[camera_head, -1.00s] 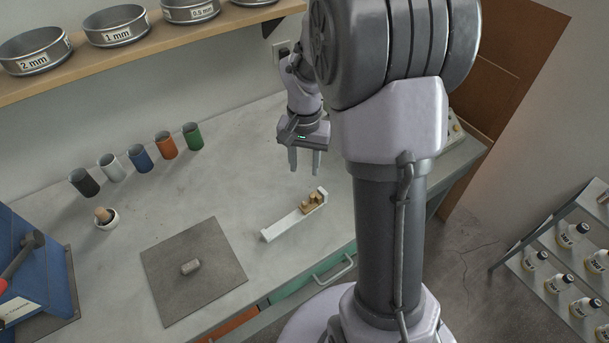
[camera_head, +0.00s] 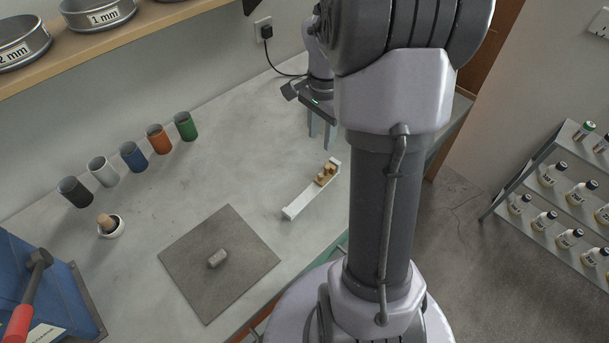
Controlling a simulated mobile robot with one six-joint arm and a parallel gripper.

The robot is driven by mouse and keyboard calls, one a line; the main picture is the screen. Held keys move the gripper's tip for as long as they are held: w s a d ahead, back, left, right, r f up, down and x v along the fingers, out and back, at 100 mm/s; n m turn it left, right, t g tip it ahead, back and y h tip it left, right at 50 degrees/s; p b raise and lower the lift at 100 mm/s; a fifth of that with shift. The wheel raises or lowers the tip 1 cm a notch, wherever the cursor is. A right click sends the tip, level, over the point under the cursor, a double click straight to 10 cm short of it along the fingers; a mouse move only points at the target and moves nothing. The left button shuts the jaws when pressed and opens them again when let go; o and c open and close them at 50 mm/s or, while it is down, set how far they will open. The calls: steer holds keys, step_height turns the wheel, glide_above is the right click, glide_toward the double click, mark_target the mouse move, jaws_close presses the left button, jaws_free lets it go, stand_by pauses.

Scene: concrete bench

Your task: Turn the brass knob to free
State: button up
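My arm column hides the bench just right of the fixture.
The bench (camera_head: 230,170) between is clear.

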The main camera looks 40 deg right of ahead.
mark_target(320, 175)
steer(key=f+b, duration=0.2)
steer(key=f, duration=0.3)
steer(key=f+b, duration=0.2)
steer(key=f, duration=0.3)
steer(key=f+b, duration=0.1)
steer(key=f, duration=0.4)
steer(key=shift+s+d+f+b, duration=0.1)
steer(key=shift+d+f+b, duration=0.1)
steer(key=shift+d+b, duration=0.2)
steer(key=shift+a, duration=0.1)
steer(key=shift+c, duration=0.2)
jaws_close()
